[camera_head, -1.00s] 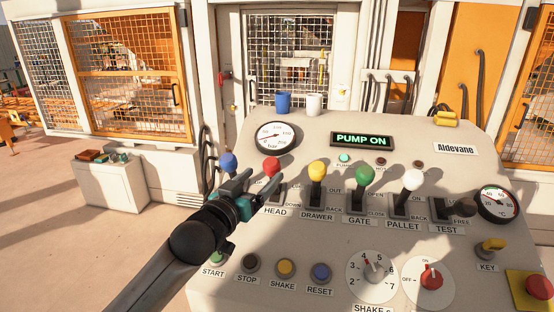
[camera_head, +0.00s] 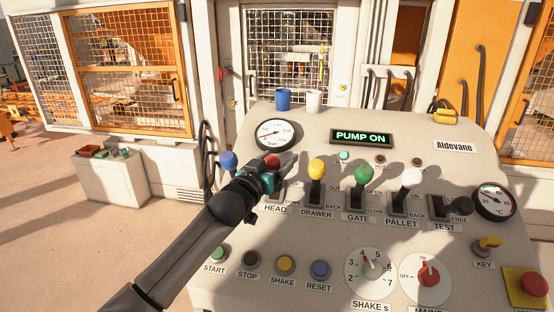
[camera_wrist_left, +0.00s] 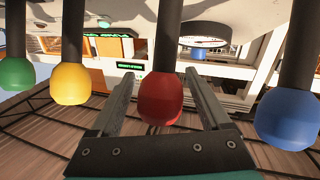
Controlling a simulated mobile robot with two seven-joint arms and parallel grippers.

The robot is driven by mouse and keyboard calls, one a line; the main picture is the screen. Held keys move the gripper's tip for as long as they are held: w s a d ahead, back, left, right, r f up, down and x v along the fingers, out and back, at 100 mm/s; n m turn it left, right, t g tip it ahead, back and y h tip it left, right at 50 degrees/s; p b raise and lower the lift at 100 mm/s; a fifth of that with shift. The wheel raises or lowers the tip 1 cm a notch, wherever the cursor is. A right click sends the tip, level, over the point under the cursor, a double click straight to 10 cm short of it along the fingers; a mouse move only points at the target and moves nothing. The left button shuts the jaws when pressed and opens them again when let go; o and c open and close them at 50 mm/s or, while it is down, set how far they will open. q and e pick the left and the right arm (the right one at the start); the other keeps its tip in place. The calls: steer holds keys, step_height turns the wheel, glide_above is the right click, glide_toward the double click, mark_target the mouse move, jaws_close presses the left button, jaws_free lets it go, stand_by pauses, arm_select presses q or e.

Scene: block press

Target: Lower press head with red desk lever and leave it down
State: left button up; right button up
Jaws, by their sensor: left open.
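The red lever knob (camera_head: 271,161) stands above the HEAD label (camera_head: 275,208) on the sloped desk. My left gripper (camera_head: 279,163) is at this lever and hides part of its stem and slot in the head view. In the left wrist view the red knob (camera_wrist_left: 160,99) sits between the two open fingers (camera_wrist_left: 162,95), with a gap showing on each side. The press behind the mesh window (camera_head: 290,50) is too small to read clearly. My right gripper is not in view.
A blue lever (camera_head: 228,160) is close on the left and a yellow lever (camera_head: 317,169) close on the right. Green (camera_head: 361,174) and white (camera_head: 411,176) levers stand further right. A blue cup (camera_head: 283,99) and a white cup (camera_head: 314,101) stand at the desk's back edge. The display (camera_head: 362,138) reads PUMP ON.

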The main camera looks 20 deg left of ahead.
arm_select(q)
jaws_close()
stand_by(0.6)
stand_by(0.3)
